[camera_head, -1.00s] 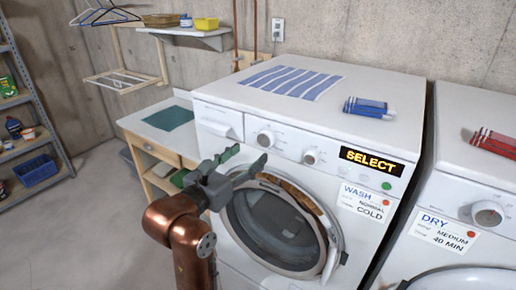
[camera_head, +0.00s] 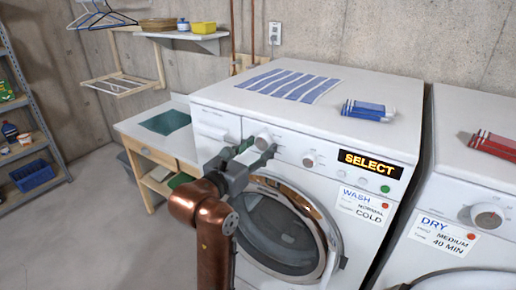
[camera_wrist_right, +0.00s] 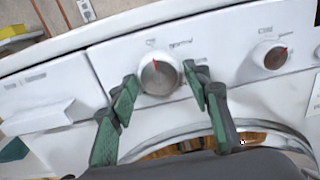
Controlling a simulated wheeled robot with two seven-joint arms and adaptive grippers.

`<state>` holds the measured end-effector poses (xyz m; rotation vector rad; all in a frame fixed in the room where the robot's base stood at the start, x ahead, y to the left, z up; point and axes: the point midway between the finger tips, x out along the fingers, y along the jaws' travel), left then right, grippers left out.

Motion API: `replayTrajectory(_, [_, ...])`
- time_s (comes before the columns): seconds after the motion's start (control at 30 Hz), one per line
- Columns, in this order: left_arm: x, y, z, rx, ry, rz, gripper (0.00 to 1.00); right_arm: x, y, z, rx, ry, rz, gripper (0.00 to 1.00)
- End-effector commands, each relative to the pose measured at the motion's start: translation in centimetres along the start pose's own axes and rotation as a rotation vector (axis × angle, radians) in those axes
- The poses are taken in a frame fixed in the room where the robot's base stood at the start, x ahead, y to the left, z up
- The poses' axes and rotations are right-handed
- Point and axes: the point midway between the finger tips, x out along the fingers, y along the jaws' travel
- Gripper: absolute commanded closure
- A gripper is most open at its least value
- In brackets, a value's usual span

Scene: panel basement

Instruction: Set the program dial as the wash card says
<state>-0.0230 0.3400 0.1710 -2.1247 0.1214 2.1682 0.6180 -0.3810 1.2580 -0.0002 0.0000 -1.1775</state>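The washer (camera_head: 210,97) has a white panel with a left dial (camera_head: 264,141), also in the right wrist view (camera_wrist_right: 159,77), and a right dial (camera_head: 310,160). The left dial's red mark points up, slightly left; a label that seems to read "normal" is at its upper right. The wash card (camera_head: 362,204) reads WASH, NORMAL, COLD. The display (camera_head: 371,163) reads SELECT. My right gripper (camera_head: 256,148) is open, its green-padded fingers on either side of the left dial in the right wrist view (camera_wrist_right: 161,80). Contact with the dial is not visible. My left gripper is out of view.
The dryer (camera_head: 470,190) with a DRY card (camera_head: 441,236) stands to the right. A striped cloth (camera_head: 290,84) and blue packet (camera_head: 368,110) lie on the washer. The round door (camera_head: 285,235) is below the panel. A green button (camera_head: 385,189) sits under the display.

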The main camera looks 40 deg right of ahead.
Motion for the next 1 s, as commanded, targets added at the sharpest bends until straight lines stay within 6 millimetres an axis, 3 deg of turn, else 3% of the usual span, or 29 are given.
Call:
replayTrajectory(0.4, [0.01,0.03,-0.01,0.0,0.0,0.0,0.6,-0.02,0.0,-0.03,0.0,0.0,0.0,0.86])
replayTrajectory(0.73, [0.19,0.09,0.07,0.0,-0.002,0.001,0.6,-0.05,0.04,-0.06,0.046,0.001,0.0,0.87])
replayTrajectory(1.0, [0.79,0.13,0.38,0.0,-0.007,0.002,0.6,0.0,0.08,-0.17,0.216,0.002,-0.001,0.87])
